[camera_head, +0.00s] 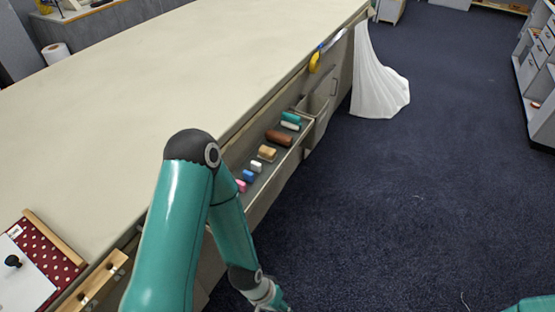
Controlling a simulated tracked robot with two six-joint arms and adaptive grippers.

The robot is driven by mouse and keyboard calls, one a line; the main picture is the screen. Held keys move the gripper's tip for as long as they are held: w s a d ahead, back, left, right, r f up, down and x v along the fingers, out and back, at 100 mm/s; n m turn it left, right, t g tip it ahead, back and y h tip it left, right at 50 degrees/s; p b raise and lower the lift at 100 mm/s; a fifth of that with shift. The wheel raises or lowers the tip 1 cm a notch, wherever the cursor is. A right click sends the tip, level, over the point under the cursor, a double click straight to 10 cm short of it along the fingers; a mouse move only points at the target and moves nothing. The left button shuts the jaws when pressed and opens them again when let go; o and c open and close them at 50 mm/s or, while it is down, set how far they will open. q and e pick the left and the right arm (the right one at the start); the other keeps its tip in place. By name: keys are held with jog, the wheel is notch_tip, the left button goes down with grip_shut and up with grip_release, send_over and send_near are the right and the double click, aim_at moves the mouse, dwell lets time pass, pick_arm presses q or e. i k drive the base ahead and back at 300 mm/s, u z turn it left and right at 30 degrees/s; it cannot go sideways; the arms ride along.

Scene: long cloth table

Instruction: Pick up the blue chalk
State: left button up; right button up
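The blue chalk (248,175) lies in a narrow tray (282,176) along the table's right side. It sits between a pink chalk (240,186) nearer to me and a white chalk (256,166) farther along. My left arm comes up from the bottom and bends down beside the near end of the tray, hiding part of it. Its wrist shows at the bottom edge, below the chalk and apart from it, but the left gripper's fingers are out of frame. Only a bit of my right arm shows at the bottom right corner; its gripper is out of frame.
A tan block (267,153), a brown block (279,138) and a teal piece (291,117) lie farther along the tray. A white cloth (378,85) hangs beyond it. The long tabletop (150,90) is mostly bare. Dark carpet (400,210) to the right is clear.

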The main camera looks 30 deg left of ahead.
aim_at(248, 176)
jog(key=u, duration=0.15)
jog(key=i, duration=0.95)
jog(key=u, duration=0.6)
